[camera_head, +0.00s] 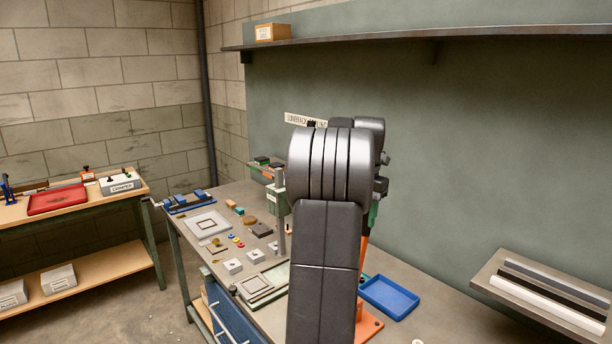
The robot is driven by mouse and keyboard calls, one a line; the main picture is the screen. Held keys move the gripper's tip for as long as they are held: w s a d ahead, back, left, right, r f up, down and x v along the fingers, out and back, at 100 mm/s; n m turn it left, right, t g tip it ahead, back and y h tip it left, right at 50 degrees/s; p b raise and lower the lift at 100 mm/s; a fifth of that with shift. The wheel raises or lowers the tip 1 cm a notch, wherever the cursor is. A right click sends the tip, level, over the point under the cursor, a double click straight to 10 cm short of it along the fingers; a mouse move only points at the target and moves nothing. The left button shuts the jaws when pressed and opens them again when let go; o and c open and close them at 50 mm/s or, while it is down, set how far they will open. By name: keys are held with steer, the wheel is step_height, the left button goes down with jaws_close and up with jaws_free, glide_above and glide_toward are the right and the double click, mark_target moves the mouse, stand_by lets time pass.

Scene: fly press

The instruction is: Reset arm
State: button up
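My arm (330,210) rises in the middle of the head view, dark grey, with its rounded joint near the top in front of the green wall. My gripper is not visible; it may be hidden behind the arm's own links. The arm covers part of the workbench (405,268) and whatever stands behind it. Some orange and green parts show just right of the arm, mostly hidden.
A blue tray (389,298) lies right of my arm. Left of it are small parts, frames (207,223) and a grey post (281,215). A sloped rack (545,292) stands at right. A shelf (480,34) runs above. A second bench (75,222) stands at left.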

steer(key=d, duration=0.1)
steer(key=w, duration=0.1)
steer(key=w+d+y, duration=0.1)
steer(key=shift+w+d+f+g, duration=0.1)
steer(key=shift+d+f+g, duration=0.2)
steer(key=shift+g, duration=0.1)
steer(key=shift+r, duration=0.1)
steer(key=shift+s+a+r, duration=0.1)
steer(key=shift+s+a, duration=0.1)
steer(key=shift+s, duration=0.05)
steer(key=shift+w, duration=0.1)
